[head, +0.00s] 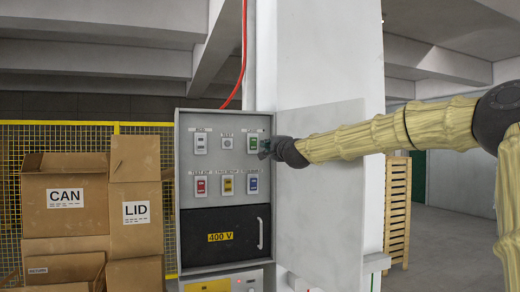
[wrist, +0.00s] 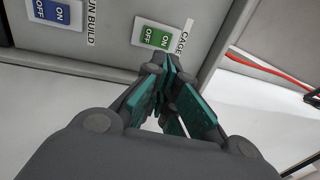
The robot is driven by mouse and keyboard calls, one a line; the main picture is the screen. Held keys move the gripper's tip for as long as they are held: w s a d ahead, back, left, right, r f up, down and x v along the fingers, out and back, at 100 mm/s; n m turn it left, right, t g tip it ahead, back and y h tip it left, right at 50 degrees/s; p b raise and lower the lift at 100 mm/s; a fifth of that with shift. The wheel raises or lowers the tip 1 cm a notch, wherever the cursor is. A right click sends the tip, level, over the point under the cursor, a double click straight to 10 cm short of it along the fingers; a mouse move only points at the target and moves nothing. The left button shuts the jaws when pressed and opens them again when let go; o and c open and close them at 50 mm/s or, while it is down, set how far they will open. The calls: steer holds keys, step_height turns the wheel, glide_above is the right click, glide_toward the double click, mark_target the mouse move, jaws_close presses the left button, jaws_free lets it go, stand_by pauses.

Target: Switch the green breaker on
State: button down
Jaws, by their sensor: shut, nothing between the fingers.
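The green breaker (head: 253,142) is at the top right of the grey electrical panel (head: 189,231). In the wrist view the green breaker (wrist: 157,38) shows a white surround, a green face marked ON and OFF, and a label starting "CAGE" beside it. I cannot tell which way its switch is set. My gripper (head: 265,150) is shut and empty, close to the breaker's lower right in the head view. In the wrist view its teal fingertips (wrist: 168,66) are just below the green breaker; I cannot tell whether they touch it.
Below it is a blue breaker (head: 253,184), also in the wrist view (wrist: 56,12). Red (head: 201,186) and yellow (head: 227,184) breakers share that row. A black 400 V door (head: 224,255) is beneath. Cartons (head: 64,196) stand left; a red cable (head: 242,72) runs above.

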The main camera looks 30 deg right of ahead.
mark_target(257, 141)
steer(key=shift+p+x, duration=2.35)
steer(key=shift+x, duration=2.2)
steer(key=shift+w+a, duration=0.1)
